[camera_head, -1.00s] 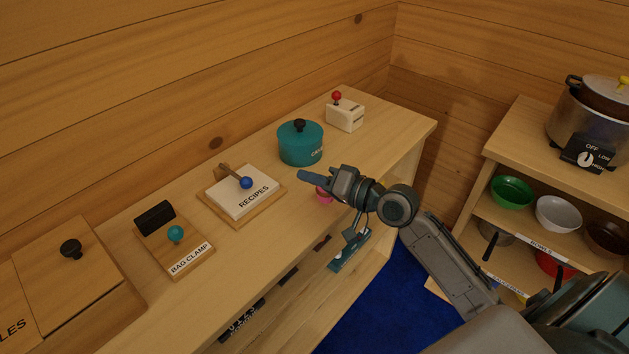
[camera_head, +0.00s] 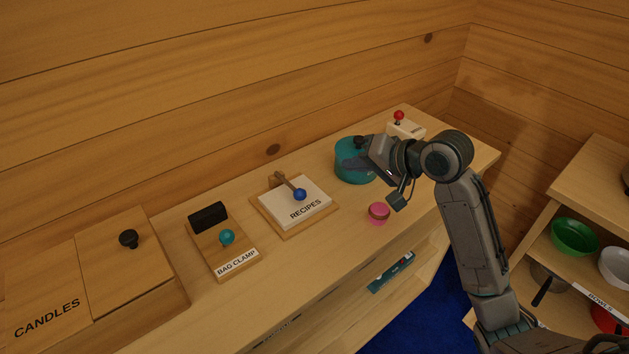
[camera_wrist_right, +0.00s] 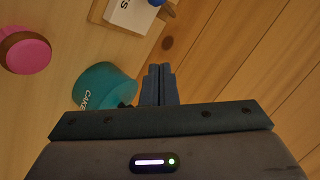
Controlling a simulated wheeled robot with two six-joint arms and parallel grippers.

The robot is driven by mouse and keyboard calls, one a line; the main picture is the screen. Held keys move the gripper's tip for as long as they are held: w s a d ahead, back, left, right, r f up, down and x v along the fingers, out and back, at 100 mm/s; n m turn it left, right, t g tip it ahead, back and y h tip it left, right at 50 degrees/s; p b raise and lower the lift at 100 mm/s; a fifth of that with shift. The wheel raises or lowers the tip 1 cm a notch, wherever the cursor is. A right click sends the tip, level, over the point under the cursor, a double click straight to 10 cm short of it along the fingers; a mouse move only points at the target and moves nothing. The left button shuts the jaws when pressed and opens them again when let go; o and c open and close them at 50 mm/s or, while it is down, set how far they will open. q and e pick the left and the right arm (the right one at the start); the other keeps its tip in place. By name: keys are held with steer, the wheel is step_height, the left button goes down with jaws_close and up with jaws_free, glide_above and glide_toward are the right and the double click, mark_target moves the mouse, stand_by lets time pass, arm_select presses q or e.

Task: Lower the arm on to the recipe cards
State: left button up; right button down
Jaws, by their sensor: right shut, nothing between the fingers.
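The recipe cards (camera_head: 312,216) are a white stack marked RECIPES on a wooden base (camera_head: 269,207), at the middle of the counter in the head view. A wooden arm (camera_head: 285,181) with a blue ball knob (camera_head: 299,195) comes from the back edge over the cards; I cannot tell whether it touches them. In the wrist view the cards (camera_wrist_right: 128,14) and part of the blue knob (camera_wrist_right: 156,2) show at the top edge. My right gripper (camera_head: 352,163) is shut and empty, right of the cards, overlapping the teal pot in the picture. My left gripper is out of view.
The teal pot (camera_head: 350,176) and a pink-topped round item (camera_head: 378,211) stand right of the cards. A white box with a red knob (camera_head: 399,116) is behind. The bag clamp board (camera_head: 236,259) and the candles box (camera_head: 50,290) lie left. Bare counter lies in front.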

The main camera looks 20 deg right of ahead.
mark_target(289, 185)
steer(key=p+x, duration=0.1)
steer(key=x, duration=0.7)
steer(key=shift+w+a+f, duration=0.15)
steer(key=shift+w+a, duration=0.05)
steer(key=shift+a, duration=0.05)
steer(key=shift+s+a+f+p, duration=0.25)
steer(key=shift+a+f, duration=0.25)
steer(key=shift+a, duration=0.1)
steer(key=shift+s+a+f+p, duration=0.25)
steer(key=shift+a+f, duration=0.25)
steer(key=shift+a, duration=0.05)
steer(key=shift+s+a+f, duration=0.2)
steer(key=shift+s+a, duration=0.1)
steer(key=shift+s, duration=0.05)
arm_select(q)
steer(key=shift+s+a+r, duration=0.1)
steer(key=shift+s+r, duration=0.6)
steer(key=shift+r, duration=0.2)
arm_select(e)
steer(key=shift+f, duration=0.1)
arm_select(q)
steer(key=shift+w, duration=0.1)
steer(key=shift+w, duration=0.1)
